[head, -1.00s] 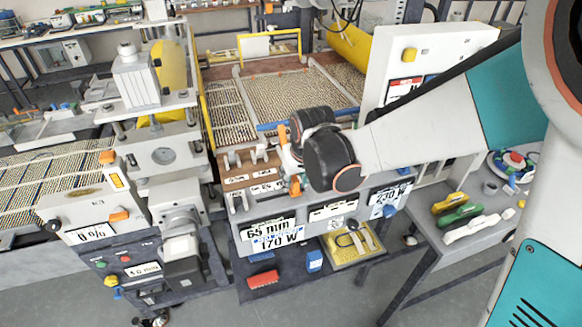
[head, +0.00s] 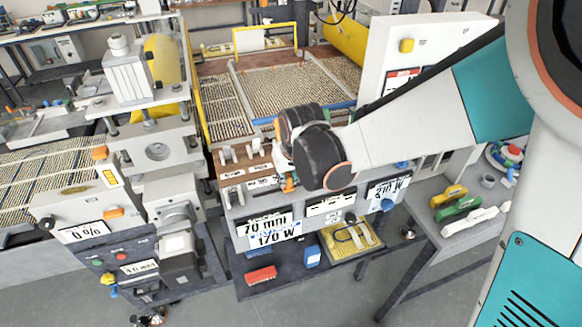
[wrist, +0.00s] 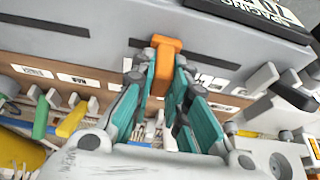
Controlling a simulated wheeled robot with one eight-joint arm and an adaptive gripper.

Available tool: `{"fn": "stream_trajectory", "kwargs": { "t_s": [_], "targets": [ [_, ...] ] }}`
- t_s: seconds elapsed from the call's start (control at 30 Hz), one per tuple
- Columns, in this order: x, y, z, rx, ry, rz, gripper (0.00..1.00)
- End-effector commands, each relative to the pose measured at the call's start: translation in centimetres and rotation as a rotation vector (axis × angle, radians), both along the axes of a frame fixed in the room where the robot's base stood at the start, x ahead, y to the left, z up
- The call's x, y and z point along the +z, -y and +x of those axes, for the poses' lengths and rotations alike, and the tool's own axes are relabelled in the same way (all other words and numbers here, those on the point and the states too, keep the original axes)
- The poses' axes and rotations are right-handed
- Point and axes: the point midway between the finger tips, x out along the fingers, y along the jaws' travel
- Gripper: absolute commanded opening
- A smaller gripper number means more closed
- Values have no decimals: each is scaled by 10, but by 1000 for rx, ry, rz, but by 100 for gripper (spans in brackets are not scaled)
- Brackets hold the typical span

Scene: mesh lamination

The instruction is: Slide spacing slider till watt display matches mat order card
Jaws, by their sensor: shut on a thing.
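My gripper (head: 285,168) is over the front panel of the machine in the head view. In the wrist view its teal fingers (wrist: 158,72) are shut on the orange slider handle (wrist: 166,46), one on each side. The handle is mostly hidden by my gripper in the head view. The spacing display (head: 268,222) reads 70 mm. A card or line just below it (head: 279,239) reads 170 W. The watt display (head: 389,190) at the panel's right reads about 210 W, in small print.
A red block (head: 261,274) and yellow tray (head: 338,246) are below the panel. Mesh (head: 285,92) lies behind.

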Motion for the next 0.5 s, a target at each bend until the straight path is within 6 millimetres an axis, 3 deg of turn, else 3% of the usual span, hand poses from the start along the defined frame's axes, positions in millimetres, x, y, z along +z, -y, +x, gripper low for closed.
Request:
{"fn": "stream_trajectory", "kwargs": {
  "t_s": [0.1,0.2,0.5],
  "targets": [
    [0,-21,-6,7,0,1,0],
    [0,-30,-9,5,0,1,0],
    [0,-32,-10,2,0,1,0]
  ]
}}
